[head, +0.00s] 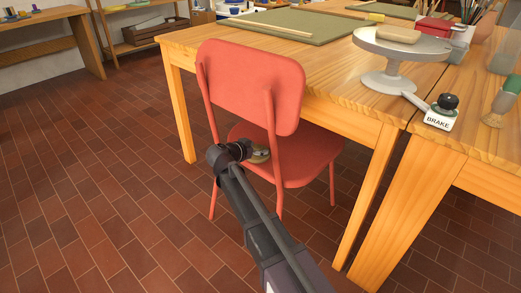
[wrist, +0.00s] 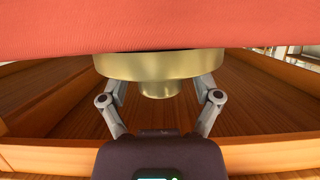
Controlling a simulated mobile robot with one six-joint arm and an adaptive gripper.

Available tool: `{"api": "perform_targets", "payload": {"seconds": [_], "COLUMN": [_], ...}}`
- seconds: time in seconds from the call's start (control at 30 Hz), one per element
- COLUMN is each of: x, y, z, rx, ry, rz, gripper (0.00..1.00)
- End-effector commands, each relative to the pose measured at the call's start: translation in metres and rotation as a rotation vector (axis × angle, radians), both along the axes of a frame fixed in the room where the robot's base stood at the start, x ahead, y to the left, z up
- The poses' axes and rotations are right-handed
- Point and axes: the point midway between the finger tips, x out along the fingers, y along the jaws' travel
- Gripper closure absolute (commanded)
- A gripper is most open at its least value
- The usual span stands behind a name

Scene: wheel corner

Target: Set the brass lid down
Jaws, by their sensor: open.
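The brass lid (wrist: 158,66) is a round golden disc with a short knob. In the wrist view it lies against the red seat of the chair (wrist: 60,35), with its knob pointing away from the seat. My gripper (wrist: 161,84) is open, one finger on each side of the lid. I cannot tell whether the fingers touch its rim. In the head view my gripper (head: 246,151) reaches in at the left side of the red chair (head: 252,82), and the lid (head: 260,156) shows just beyond it at seat height. The lid's far side is hidden.
The chair backrest stands close to my gripper. A wooden table (head: 350,85) holds a grey turntable (head: 400,45) and a green mat (head: 285,27). A BRAKE lever (head: 440,112) and a brush (head: 503,100) sit at the right. The tiled floor at left is clear.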

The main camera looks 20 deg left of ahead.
Motion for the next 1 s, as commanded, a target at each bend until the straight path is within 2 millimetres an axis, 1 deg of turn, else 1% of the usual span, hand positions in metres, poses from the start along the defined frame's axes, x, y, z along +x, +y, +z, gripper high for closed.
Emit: {"api": "perform_targets", "payload": {"seconds": [0.17, 0.5, 0.7, 0.83, 1.0], "x": [-0.017, -0.064, -0.088, -0.097, -0.102], "y": [0.006, 0.026, 0.036, 0.040, 0.042], "z": [0.010, 0.031, 0.041, 0.044, 0.046], "rx": [0.000, 0.000, 0.000, 0.000, 0.000], "ry": [0.000, 0.000, 0.000, 0.000, 0.000], "rz": [0.002, 0.002, 0.002, 0.001, 0.000], "gripper": [0.19, 0.19, 0.19, 0.19, 0.19]}}
